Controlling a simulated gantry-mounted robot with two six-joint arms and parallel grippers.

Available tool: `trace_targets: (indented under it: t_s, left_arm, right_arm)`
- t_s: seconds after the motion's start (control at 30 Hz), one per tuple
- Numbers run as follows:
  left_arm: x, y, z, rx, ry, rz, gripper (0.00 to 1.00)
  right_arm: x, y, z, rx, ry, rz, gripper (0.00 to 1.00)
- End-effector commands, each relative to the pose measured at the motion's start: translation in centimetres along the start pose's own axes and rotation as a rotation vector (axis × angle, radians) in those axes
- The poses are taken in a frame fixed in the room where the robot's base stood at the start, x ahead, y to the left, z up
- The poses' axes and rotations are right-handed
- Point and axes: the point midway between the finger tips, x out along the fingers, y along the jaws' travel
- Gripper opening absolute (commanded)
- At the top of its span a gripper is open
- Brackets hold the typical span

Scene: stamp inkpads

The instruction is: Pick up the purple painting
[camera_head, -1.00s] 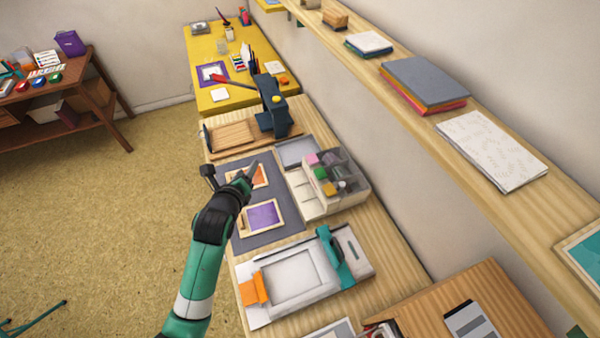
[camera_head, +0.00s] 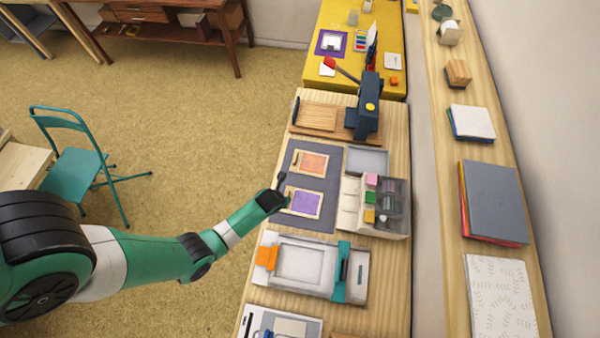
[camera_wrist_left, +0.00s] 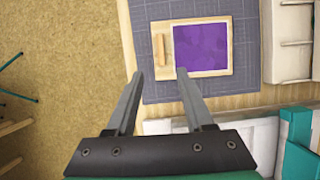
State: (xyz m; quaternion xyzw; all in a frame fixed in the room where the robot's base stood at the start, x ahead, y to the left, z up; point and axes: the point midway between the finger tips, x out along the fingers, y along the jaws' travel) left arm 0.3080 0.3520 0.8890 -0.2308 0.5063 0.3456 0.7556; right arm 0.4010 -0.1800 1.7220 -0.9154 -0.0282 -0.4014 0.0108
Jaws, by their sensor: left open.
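The purple painting (camera_head: 306,203) lies flat on a dark grey mat (camera_head: 329,163) on the wooden bench. It is a purple square on a light wooden board with a small wooden handle strip at its left side. In the left wrist view the purple painting (camera_wrist_left: 203,47) is just beyond the fingertips, toward the right. My left gripper (camera_head: 280,187) is at the mat's left edge beside the painting; in the left wrist view the gripper (camera_wrist_left: 160,73) is open with nothing between its fingers. My right gripper is not in view.
An orange painting (camera_head: 310,163) lies farther back on the mat. A white press with a teal bar (camera_head: 342,270) stands in front. A tray of coloured inkpads (camera_head: 376,205) stands to the right. A dark blue stand (camera_head: 369,100) is behind. A shelf runs along the right.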

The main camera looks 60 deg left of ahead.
Motion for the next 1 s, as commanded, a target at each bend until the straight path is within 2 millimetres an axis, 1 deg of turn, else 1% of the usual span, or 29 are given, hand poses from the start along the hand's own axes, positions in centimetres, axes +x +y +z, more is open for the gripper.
trace_targets:
  t_s: [0.03, 0.1, 0.23, 0.47, 0.7, 0.8, 1.0]
  left_arm:
    - [2.0, 0.0, -0.3, -0.001, -0.001, -0.001, 0.53]
    - [3.2, 0.0, -0.3, -0.002, -0.002, -0.001, 0.53]
    - [4.8, 0.0, -0.1, -0.001, 0.0, 0.0, 0.53]
    - [5.3, -0.1, 0.1, 0.0, -0.002, -0.001, 0.53]
    - [9.6, -0.1, 0.4, -0.001, 0.0, 0.0, 0.53]
    - [10.2, -0.1, 0.5, -0.001, -0.002, -0.001, 0.53]
    - [10.1, -0.1, 0.6, 0.0, -0.002, -0.001, 0.53]
  right_arm:
    - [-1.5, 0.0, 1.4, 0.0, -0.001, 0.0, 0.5]
    - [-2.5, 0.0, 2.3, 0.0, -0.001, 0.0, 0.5]
    - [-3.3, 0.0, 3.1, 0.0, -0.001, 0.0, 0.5]
    - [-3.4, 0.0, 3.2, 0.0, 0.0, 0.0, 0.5]
    - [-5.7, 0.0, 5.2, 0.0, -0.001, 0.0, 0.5]
    - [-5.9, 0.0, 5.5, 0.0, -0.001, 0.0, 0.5]
    - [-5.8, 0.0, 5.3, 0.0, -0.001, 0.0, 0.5]
